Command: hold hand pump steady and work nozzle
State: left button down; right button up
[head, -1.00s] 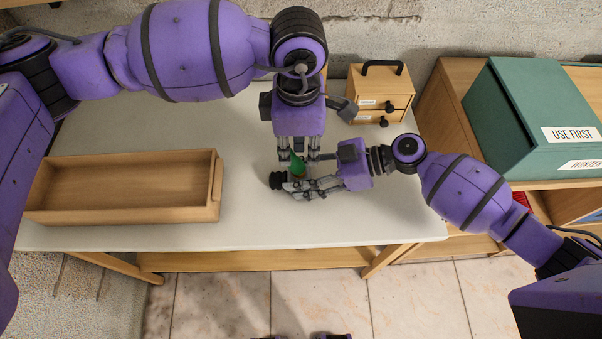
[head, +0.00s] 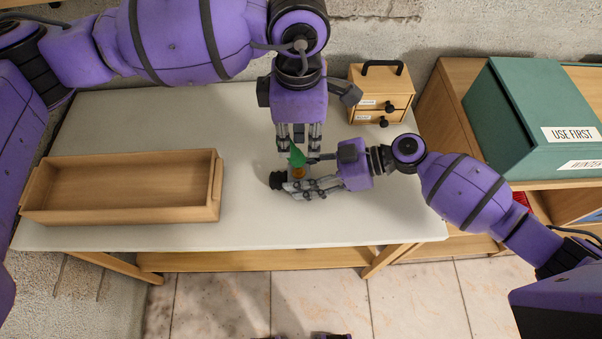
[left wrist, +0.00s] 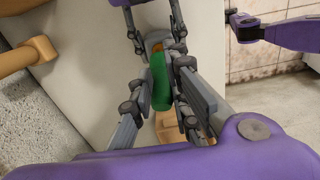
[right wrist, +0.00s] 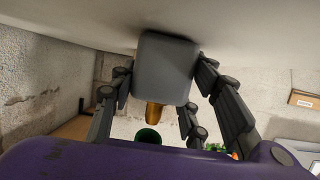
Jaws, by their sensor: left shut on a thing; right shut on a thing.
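The hand pump has a grey body (right wrist: 165,62) with a brass-orange neck (right wrist: 153,114) and a green nozzle (head: 297,157). My right gripper (head: 291,186) is shut around the grey body from the right, low over the table. My left gripper (head: 299,150) is shut on the green nozzle from above. The nozzle also shows between its fingers in the left wrist view (left wrist: 160,82). The orange neck shows between nozzle and body in the head view. In the right wrist view the nozzle's end (right wrist: 147,136) lies just past the neck's tip; whether they touch is unclear.
An empty wooden tray (head: 216,212) lies on the left of the white table (head: 250,225). A small two-drawer wooden box (head: 372,88) stands at the back right. A green bin (head: 530,110) marked "USE FIRST" stands on the right shelf. The front table strip is clear.

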pick_arm(q)
jog(key=shift+r, duration=0.1)
jog(key=shift+r, duration=1.9)
pick_arm(e)
jog(key=o, duration=1.3)
jog(key=v, duration=1.2)
jog(key=shift+f, duration=0.1)
jog(key=shift+s, duration=0.1)
